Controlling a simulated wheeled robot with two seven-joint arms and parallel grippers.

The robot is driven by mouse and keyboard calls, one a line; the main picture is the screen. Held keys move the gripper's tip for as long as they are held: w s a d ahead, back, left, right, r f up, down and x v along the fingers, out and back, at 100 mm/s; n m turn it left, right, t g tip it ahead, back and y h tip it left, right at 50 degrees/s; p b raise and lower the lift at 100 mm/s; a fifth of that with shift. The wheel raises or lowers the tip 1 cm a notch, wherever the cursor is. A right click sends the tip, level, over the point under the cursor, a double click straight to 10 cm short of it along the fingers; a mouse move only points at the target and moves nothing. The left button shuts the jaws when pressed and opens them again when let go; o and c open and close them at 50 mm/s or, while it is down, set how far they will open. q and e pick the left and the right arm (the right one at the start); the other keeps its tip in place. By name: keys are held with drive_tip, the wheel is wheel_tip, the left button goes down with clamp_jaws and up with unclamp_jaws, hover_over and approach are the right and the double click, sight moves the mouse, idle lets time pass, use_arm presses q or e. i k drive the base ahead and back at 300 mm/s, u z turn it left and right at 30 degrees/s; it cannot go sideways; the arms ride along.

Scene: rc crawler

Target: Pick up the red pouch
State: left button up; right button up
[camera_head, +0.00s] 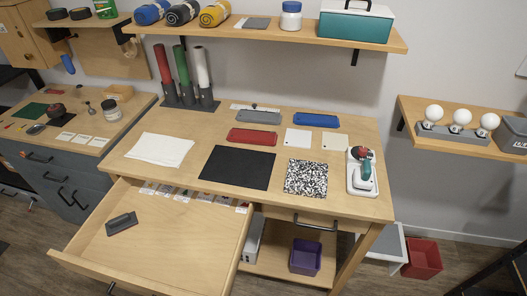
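A flat red pouch (252,137) lies on the wooden workbench, behind the black mat (237,168) and in front of a grey pouch (259,117). A similar blue pouch (316,120) lies to its back right. Nothing covers the red pouch. Neither of my grippers is in view.
The front drawer (178,228) is pulled open, with a dark grey object (121,223) in it. White cloth (160,150), white cards (298,139) and a speckled square (306,178) lie on the bench. Colored tubes (182,73) stand at the back left, below an overhanging shelf (270,38).

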sight(237, 135)
drive_tip(key=k, duration=0.3)
drive_tip(key=u, duration=2.6)
drive_tip(key=i, duration=2.4)
drive_tip(key=z, duration=2.8)
drive_tip(key=i, duration=0.5)
drive_tip(key=z, duration=0.1)
